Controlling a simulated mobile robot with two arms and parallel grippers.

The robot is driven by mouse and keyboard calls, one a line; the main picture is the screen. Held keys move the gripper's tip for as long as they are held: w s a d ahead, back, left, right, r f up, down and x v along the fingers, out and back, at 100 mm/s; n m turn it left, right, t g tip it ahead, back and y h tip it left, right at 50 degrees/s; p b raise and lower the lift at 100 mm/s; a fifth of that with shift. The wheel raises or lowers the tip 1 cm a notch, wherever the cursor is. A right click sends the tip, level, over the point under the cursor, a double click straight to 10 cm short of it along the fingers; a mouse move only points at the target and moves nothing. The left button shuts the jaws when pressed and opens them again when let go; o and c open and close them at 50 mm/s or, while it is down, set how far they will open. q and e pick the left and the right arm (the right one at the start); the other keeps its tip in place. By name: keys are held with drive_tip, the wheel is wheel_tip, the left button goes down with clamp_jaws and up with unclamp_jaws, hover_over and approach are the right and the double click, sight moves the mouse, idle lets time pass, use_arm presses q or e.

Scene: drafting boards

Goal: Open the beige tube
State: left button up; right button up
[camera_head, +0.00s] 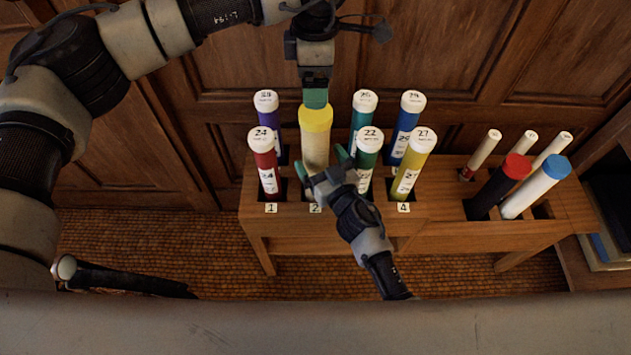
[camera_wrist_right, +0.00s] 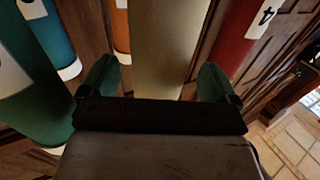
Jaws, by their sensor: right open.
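The beige tube (camera_head: 314,150) stands upright in the rack, with its yellow cap (camera_head: 315,119) on top. My left gripper (camera_head: 316,98) comes down from above and its green fingertip is at the cap's far upper edge. I cannot tell whether it touches the cap or how far its jaws are apart. My right gripper (camera_head: 322,164) is open at the tube's lower body, with its green fingertips on either side. In the right wrist view the beige tube (camera_wrist_right: 170,45) lies between the open fingers (camera_wrist_right: 158,76); contact is not clear.
The wooden rack (camera_head: 420,235) holds several capped tubes close by, including a red tube (camera_head: 266,165) at left and a yellow tube (camera_head: 409,175) at right. A black tube with red cap (camera_head: 497,187) and a white tube with blue cap (camera_head: 533,190) stand further right.

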drive_tip(key=shift+x, duration=1.35)
drive_tip(key=shift+c, duration=0.3)
